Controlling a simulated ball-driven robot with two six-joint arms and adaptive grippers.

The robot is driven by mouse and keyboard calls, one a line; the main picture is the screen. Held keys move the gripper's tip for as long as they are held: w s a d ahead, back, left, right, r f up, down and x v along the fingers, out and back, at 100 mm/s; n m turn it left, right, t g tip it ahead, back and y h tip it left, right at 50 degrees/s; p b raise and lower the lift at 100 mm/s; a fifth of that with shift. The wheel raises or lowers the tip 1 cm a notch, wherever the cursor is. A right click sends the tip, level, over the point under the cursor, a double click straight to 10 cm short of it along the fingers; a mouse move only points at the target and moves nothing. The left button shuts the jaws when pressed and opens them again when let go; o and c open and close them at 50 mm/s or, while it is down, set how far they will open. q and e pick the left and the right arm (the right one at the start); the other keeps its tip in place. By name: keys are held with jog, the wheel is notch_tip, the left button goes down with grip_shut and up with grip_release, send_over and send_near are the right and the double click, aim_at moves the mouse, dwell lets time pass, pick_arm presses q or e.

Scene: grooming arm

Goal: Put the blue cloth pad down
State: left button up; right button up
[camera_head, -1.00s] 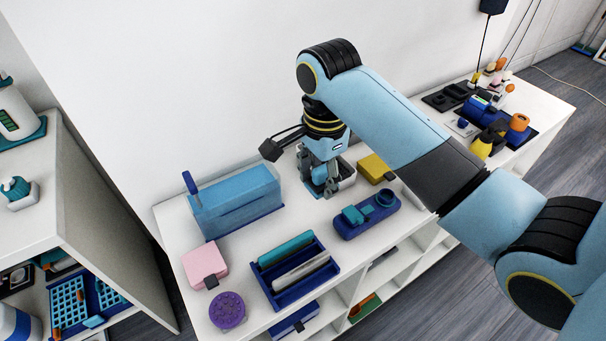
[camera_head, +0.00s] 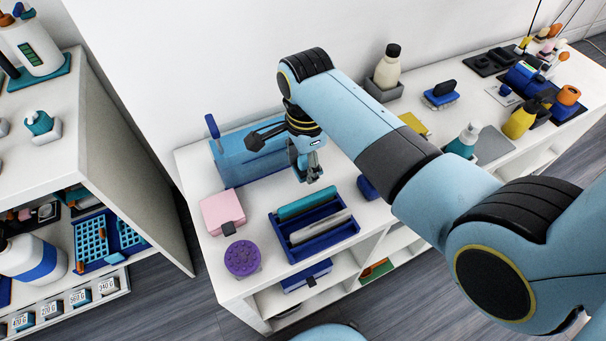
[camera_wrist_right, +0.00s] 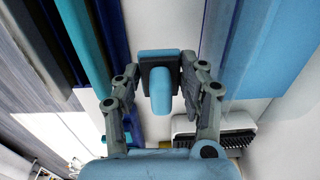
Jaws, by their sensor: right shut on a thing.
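My right gripper (camera_head: 312,178) is shut on the blue cloth pad (camera_wrist_right: 159,88). In the right wrist view the pad is light blue with a dark backing and sits between the two fingers (camera_wrist_right: 160,80). In the head view the pad is mostly hidden by the gripper. The gripper points down, between the light blue box (camera_head: 232,160) and the navy rack (camera_head: 325,247). Whether the pad touches the white top (camera_head: 185,170) cannot be told. My left gripper is not in view.
The rack holds a teal piece (camera_head: 305,205) and a grey piece (camera_head: 320,227). A pink box (camera_head: 222,211) and a purple round brush (camera_head: 242,258) lie left of it. In the wrist view, a white tray with dark bristles (camera_wrist_right: 225,142) is close by.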

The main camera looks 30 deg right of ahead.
aim_at(303, 176)
jog(key=shift+w+a+f, duration=0.15)
jog(key=shift+w+f, duration=0.05)
jog(key=shift+f, duration=1.95)
jog(key=shift+f+b, duration=0.2)
jog(key=shift+b, duration=0.1)
jog(key=o, duration=0.8)
jog(key=shift+o, duration=0.2)
notch_tip(303, 176, up, 12)
jog(key=shift+s+a+r+p, duration=0.1)
jog(key=shift+s+r+p, duration=0.1)
jog(key=shift+p, duration=0.7)
